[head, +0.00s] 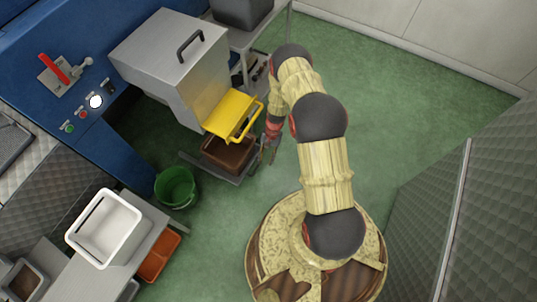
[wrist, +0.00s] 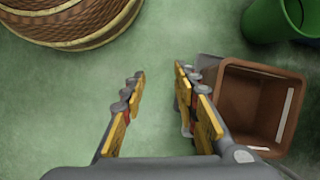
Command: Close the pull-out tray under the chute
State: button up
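A grey pull-out tray (head: 215,172) sticks out low under the steel machine, with a brown bin (head: 229,158) standing on it. A yellow chute piece with a bar handle (head: 232,112) hangs from the machine's front above the bin and hides part of it. My gripper (head: 268,157) is beside the tray's right side, low down. In the wrist view the gripper (wrist: 160,76) points at the floor with its fingers apart and nothing between them. The brown bin (wrist: 228,85) is just right of the fingers there, and a grey corner of the tray (wrist: 208,63) shows beside it.
A green bucket (head: 176,186) stands on the floor left of the tray. A bench with a white bin (head: 105,228) and an orange crate (head: 159,257) are at lower left. Green floor (head: 390,110) to the right is clear.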

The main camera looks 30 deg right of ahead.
jog(key=shift+v, duration=1.2)
jog(key=shift+s+a, duration=0.1)
